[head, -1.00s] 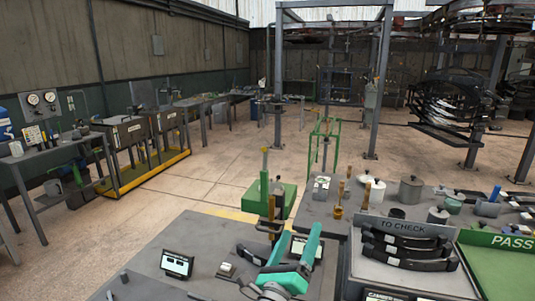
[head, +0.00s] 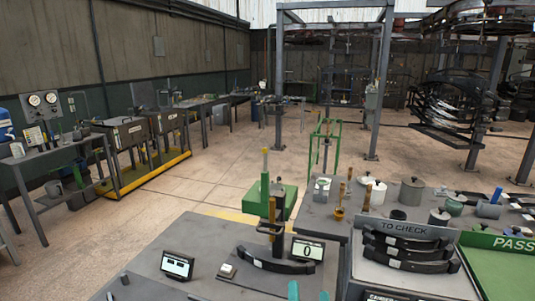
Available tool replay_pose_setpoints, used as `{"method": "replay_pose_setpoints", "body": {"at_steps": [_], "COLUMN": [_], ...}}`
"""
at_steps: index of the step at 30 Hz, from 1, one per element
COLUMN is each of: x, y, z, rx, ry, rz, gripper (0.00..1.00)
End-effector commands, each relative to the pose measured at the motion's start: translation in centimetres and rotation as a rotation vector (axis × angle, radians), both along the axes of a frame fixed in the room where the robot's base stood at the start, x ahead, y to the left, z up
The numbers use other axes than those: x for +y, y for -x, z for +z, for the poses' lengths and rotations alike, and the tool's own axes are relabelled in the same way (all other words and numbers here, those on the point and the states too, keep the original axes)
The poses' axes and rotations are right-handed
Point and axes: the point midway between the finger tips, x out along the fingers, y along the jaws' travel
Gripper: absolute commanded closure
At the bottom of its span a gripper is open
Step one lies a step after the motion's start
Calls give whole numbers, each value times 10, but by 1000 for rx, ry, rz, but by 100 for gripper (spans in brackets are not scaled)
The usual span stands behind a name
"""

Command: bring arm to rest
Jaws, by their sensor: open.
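Only two teal tips of my gripper (head: 308,294) show, at the bottom edge of the head view. They stand apart with nothing visible between them; the rest of my gripper and arm is out of view. A dark curved leaf spring (head: 275,263) lies on the grey bench (head: 215,250) just beyond the tips, apart from them. It sits at the foot of an upright tester post with a brown handle (head: 272,220).
A display (head: 307,250) reading 0 and another display (head: 177,264) stand on the bench. A TO CHECK rack (head: 405,290) holding several dark springs is at right, beside a green PASS tray (head: 490,270). Pots crowd the bench behind.

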Motion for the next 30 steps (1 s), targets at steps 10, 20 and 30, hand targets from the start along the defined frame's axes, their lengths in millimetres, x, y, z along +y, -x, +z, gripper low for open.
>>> {"method": "replay_pose_setpoints", "body": {"at_steps": [10, 20, 30], "x": [11, 30, 71], "y": [85, 190, 302], "z": [-98, -176, -217], "rx": [191, 379, 561], "ry": [358, 591, 728], "rz": [-37, -40, -28], "gripper": [22, 22, 22]}}
